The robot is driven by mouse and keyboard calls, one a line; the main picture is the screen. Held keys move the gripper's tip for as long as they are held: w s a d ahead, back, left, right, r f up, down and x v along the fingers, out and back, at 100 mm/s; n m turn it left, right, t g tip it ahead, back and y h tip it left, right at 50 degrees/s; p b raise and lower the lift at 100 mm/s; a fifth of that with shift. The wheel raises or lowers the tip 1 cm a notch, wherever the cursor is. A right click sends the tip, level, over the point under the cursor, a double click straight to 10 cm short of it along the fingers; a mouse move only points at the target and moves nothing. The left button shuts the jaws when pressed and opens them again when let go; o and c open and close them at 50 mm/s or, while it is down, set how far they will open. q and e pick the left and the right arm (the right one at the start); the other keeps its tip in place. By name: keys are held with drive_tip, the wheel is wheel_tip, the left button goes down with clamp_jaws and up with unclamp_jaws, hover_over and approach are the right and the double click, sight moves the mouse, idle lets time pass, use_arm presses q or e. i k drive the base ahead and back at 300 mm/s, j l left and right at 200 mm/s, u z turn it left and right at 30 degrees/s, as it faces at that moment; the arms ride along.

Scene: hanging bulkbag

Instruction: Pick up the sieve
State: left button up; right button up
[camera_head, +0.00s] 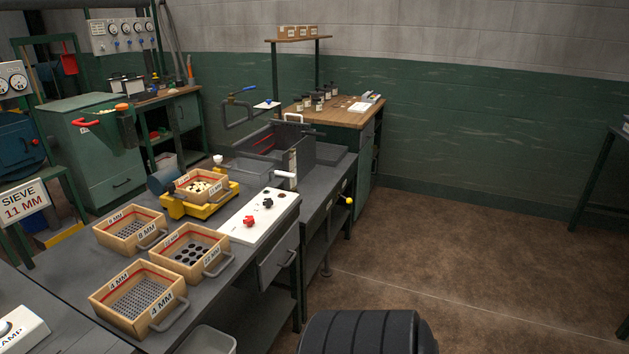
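A white sign (24,203) at the left reads "SIEVE 11 MM". Three wooden box sieves with grey handles sit on the dark bench: one marked 4 MM (138,297) at the front with small holes, one with large round holes (191,250) to its right and behind, and one with small holes (131,230) at the back left. The size labels of the latter two are too small to read surely. A fourth wooden sieve (201,186) sits on a yellow shaker (199,204) and holds pale and dark pieces. Neither gripper is in view.
A white panel with red and black knobs (258,213) lies right of the sieves. A grey bin (207,340) stands below the bench front. A wooden-topped table (330,112) with bottles stands behind. The brown floor (480,240) at the right is clear.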

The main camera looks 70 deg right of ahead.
sight(202, 187)
drive_tip(key=z, duration=1.7)
drive_tip(key=u, duration=3.6)
drive_tip(key=z, duration=3.6)
drive_tip(key=i+l, duration=0.45)
drive_tip(key=i+l+u, duration=0.1)
drive_tip(key=i+l, duration=0.3)
drive_tip(key=l, duration=0.15)
